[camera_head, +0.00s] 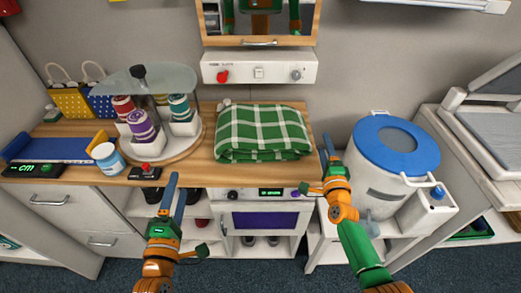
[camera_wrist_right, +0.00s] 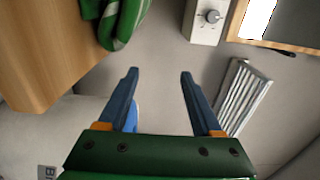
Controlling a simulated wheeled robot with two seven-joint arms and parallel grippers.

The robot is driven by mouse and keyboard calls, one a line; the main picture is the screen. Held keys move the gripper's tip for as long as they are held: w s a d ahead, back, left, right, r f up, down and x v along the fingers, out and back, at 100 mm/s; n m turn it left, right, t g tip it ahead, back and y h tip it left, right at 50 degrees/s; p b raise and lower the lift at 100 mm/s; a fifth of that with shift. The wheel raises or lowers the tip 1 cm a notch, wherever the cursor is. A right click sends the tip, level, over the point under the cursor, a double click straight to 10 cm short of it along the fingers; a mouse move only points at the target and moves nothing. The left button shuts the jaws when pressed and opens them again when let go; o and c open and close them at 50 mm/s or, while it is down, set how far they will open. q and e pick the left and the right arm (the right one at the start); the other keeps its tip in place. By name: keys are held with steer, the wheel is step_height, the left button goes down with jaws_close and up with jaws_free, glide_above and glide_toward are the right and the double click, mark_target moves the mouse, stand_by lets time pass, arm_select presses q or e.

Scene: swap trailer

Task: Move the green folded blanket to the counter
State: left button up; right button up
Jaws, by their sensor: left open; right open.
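The green plaid folded blanket (camera_head: 262,134) lies flat on the wooden counter (camera_head: 198,178), near its right end. In the right wrist view a part of the blanket (camera_wrist_right: 126,20) shows at the top left, beside the counter edge (camera_wrist_right: 40,60). My right gripper (camera_head: 326,158) is open and empty, just right of the blanket and apart from it. In the right wrist view its blue fingers (camera_wrist_right: 158,76) are spread with nothing between them. My left gripper (camera_head: 177,186) is open and empty, in front of the counter's front edge, left of the blanket.
A glass-topped carousel (camera_head: 150,80) with coloured spools stands left of the blanket. A white jar (camera_head: 107,157) and a small red-button box (camera_head: 145,172) are near the front edge. A white bin with a blue lid (camera_head: 396,145) stands to the right. A purple-fronted oven (camera_head: 265,217) is below.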

steer(key=o, duration=0.4)
steer(key=shift+s, duration=0.25)
steer(key=s, duration=1.1)
steer(key=shift+s, duration=0.4)
